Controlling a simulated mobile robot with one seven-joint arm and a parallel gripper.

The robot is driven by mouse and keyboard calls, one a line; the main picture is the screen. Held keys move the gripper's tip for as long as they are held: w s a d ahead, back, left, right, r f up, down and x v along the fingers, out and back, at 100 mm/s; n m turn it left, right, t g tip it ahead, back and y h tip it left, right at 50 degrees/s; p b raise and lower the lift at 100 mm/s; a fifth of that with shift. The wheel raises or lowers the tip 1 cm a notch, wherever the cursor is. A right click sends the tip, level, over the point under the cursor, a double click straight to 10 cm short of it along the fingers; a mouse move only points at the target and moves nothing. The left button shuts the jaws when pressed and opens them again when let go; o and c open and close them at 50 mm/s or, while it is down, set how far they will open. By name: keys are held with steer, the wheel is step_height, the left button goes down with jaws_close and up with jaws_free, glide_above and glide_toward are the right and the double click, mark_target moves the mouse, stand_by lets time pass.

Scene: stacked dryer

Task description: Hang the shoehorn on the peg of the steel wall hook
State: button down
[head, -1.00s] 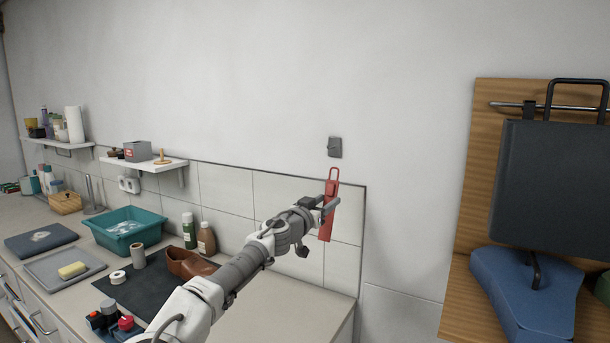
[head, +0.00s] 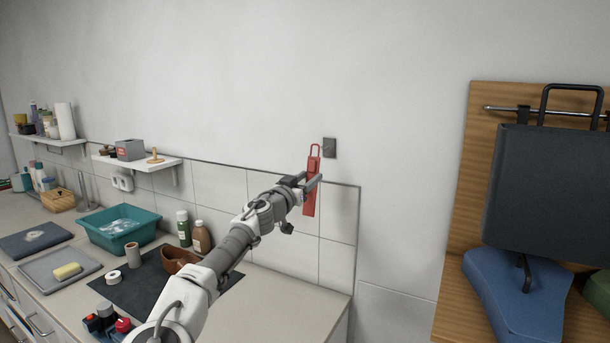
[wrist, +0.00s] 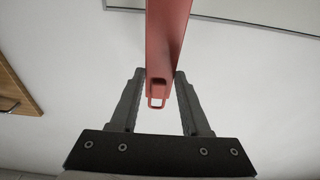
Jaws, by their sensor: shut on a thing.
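The red shoehorn (head: 310,190) hangs upright in my gripper (head: 309,181), with its loop at the top end. In the wrist view the shoehorn (wrist: 165,40) lies between the two fingers of my gripper (wrist: 159,82), which are shut on it. Its loop shows there near the palm. The steel wall hook (head: 329,147) is a small dark grey plate on the wall, just above the tiles. The shoehorn's loop is just left of the hook plate and roughly level with its lower part, apart from it in the picture. The peg itself cannot be made out.
A wooden panel (head: 460,190) with a dark padded board (head: 545,190) and a blue pad (head: 515,300) stands at the right. The wall around the hook is clear.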

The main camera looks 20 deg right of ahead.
steer(key=w+d+f+p, duration=0.1)
steer(key=w+d+p, duration=0.1)
steer(key=w+d, duration=0.2)
steer(key=shift+w+d+f, duration=0.3)
steer(key=shift+d, duration=0.05)
stand_by(0.7)
steer(key=shift+b, duration=0.35)
stand_by(0.5)
steer(key=shift+c, duration=1.5)
jaws_free()
